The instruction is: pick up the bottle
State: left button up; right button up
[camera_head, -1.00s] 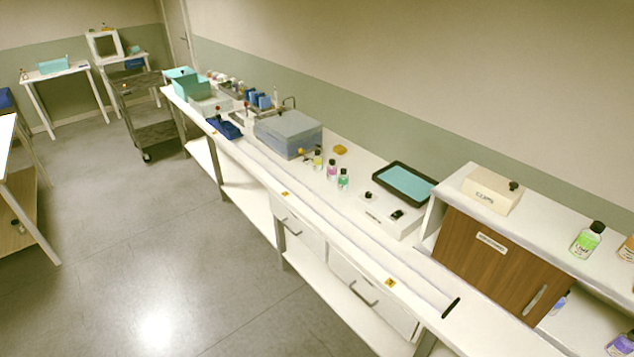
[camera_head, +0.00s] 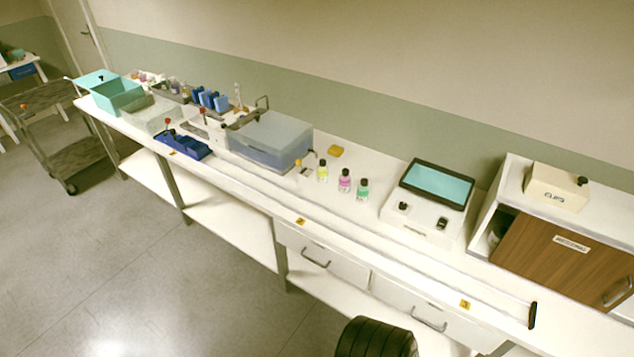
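Three small bottles with dark caps stand upright in a row on the white bench: a yellow bottle (camera_head: 322,171), a pink bottle (camera_head: 345,181) and a green bottle (camera_head: 362,190). They stand apart, between the grey box and the white device. Which of them the task means, I cannot tell. Neither gripper is in view. A black ribbed part of mine shows at the bottom edge, well in front of the bottles.
Left of the bottles is a grey lidded box (camera_head: 270,142); right is a white device with a teal screen (camera_head: 437,184). A wooden-doored cabinet (camera_head: 562,258) stands farther right. The bench front strip is clear.

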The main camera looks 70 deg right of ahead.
aim_at(363, 188)
jog(key=z, duration=0.25)
jog(key=i, duration=1.1)
jog(key=z, duration=1.45)
jog(key=i, duration=0.8)
jog(key=z, duration=0.95)
